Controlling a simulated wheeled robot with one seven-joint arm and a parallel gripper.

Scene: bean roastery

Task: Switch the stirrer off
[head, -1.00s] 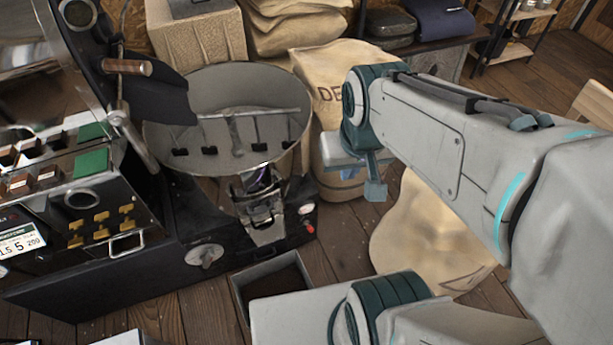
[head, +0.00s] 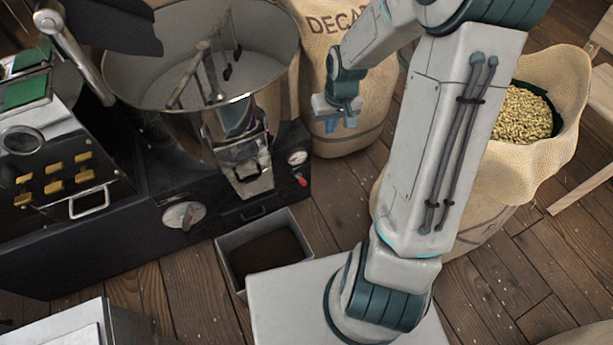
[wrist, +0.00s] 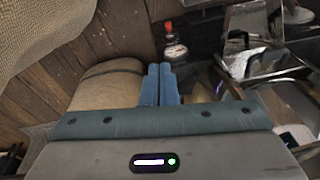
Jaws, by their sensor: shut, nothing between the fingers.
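The stirrer (head: 205,75) is a bar with paddles inside the round metal pan (head: 128,88) of the black roasting machine. A small red-tipped lever (head: 302,181) is on the machine's base, just below a round gauge (head: 297,157). In the wrist view the red tip (wrist: 168,27) and the gauge (wrist: 175,50) lie just beyond my fingertips. Which control belongs to the stirrer is not labelled legibly. My gripper (head: 338,118) is shut and empty, up and right of the red lever and apart from it. Its blue fingers (wrist: 160,72) are together in the wrist view.
A DECAF sack (head: 318,60) stands behind my gripper. An open sack of pale beans (head: 545,155) is at the right. A grey bin (head: 232,243) with dark contents sits on the floor before the machine. A round dial (head: 184,214) is on the machine's front.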

